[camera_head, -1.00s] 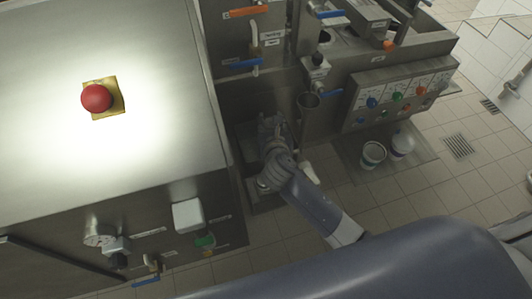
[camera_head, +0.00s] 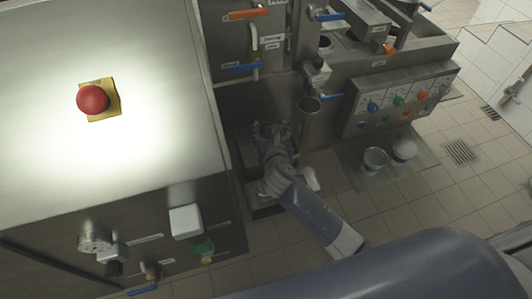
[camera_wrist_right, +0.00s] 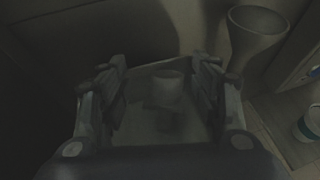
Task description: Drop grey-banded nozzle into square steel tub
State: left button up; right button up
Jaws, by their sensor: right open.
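My right gripper (camera_head: 270,132) points down over the dark gap between the steel cabinet and the filling machine. In the right wrist view its two fingers (camera_wrist_right: 160,95) are apart. A short pale grey cylinder (camera_wrist_right: 168,84) shows dimly between and beyond them, apparently inside a square-edged steel tub (camera_wrist_right: 137,125). It could be the nozzle; I cannot make out a grey band. The tub shows in the head view (camera_head: 242,143), low in the gap and partly covered by my gripper and wrist. My left gripper is not in view.
The cabinet with a red button (camera_head: 93,99) bounds the gap on the left.

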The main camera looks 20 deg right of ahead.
jog(key=v, duration=1.2)
